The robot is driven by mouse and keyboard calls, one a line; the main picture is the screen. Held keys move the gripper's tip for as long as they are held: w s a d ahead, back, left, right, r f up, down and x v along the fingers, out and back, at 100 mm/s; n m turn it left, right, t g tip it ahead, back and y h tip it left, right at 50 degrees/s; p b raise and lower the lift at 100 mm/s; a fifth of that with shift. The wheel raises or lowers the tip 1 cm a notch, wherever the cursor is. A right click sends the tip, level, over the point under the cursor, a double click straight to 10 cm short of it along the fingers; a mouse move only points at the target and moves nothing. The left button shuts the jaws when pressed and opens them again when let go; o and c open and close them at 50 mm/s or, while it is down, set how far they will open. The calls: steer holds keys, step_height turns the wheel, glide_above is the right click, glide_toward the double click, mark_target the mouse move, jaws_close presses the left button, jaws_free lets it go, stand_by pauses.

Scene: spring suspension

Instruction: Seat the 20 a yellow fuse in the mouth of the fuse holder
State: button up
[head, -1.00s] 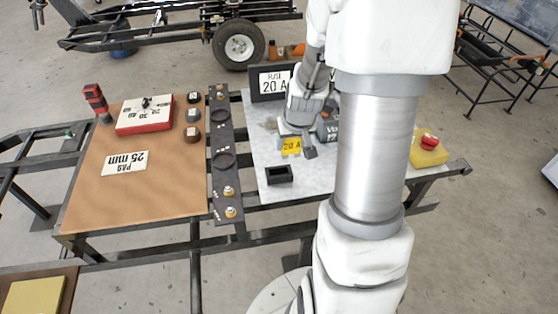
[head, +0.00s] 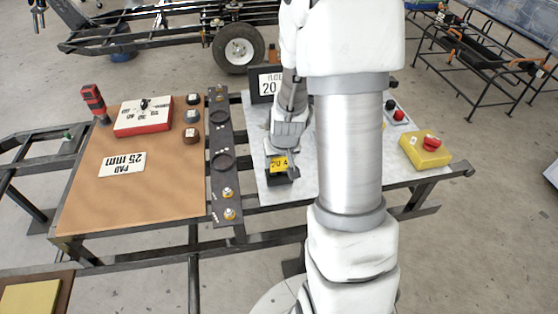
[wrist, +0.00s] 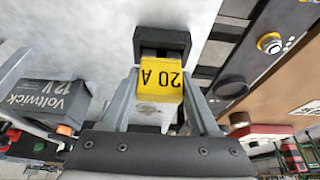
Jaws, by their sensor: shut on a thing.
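The yellow fuse (head: 279,163), marked 20 A, is held between the fingers of my gripper (head: 284,152). It also shows in the wrist view (wrist: 161,80), with a finger on each side. The black fuse holder (head: 279,181) sits on the pale grey board near its front edge. In the wrist view the holder (wrist: 162,38) is right at the far end of the fuse, and the two overlap in line. The holder's mouth is hidden behind the fuse, so I cannot tell whether the fuse end is inside it or just above.
A battery (wrist: 55,100) marked Voltwick 12 V stands on the board. A yellow box (head: 426,150) with a red button is at the right.

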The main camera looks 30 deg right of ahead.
steer(key=shift+f+b, duration=0.6)
steer(key=shift+f, duration=0.05)
steer(key=o, duration=1.4)
steer(key=shift+c, duration=0.2)
steer(key=shift+r, duration=0.15)
